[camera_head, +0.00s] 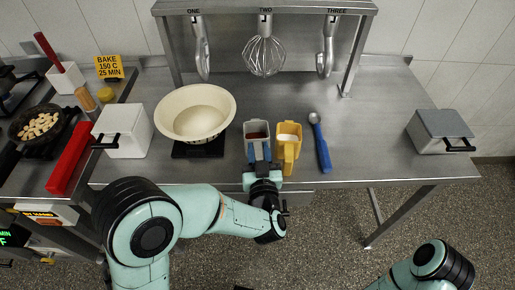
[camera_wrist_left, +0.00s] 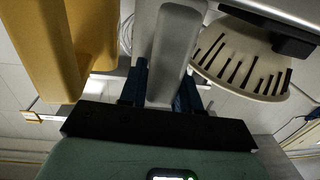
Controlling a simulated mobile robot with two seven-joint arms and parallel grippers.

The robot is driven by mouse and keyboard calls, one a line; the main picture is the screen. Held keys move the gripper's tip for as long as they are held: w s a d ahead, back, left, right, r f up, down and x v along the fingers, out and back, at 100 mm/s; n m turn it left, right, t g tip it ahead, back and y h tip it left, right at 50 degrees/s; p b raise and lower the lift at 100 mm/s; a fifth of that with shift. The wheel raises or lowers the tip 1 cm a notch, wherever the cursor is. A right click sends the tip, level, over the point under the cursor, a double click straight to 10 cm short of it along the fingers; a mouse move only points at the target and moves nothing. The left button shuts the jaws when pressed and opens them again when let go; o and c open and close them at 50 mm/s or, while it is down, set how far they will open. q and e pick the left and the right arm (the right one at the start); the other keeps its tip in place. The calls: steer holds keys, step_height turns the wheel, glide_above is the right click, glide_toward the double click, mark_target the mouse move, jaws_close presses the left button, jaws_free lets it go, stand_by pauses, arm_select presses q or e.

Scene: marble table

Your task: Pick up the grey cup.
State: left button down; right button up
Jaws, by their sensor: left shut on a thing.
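The grey cup (camera_head: 257,129) stands upright near the front edge of the steel table, with something dark red inside. My left gripper (camera_head: 259,156) comes from the front and its blue fingers are shut on the cup's near side, at the handle. In the left wrist view the grey cup (camera_wrist_left: 176,45) sits between the two fingers (camera_wrist_left: 160,92). I cannot tell whether its base touches the table. Part of my right arm shows at the bottom right of the head view, but its gripper is out of view.
A yellow cup (camera_head: 289,143) with white contents stands close on the right. A blue-handled spoon (camera_head: 322,145) lies beyond it. A cream bowl (camera_head: 195,112) rests on a black scale (camera_head: 196,150) to the left. Tools hang from a rack above. The table's right half is mostly clear.

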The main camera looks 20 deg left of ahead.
arm_select(q)
steer(key=shift+r, duration=0.1)
step_height(320, 180, up, 20)
steer(key=p, duration=0.4)
steer(key=c, duration=1.6)
jaws_free()
jaws_close()
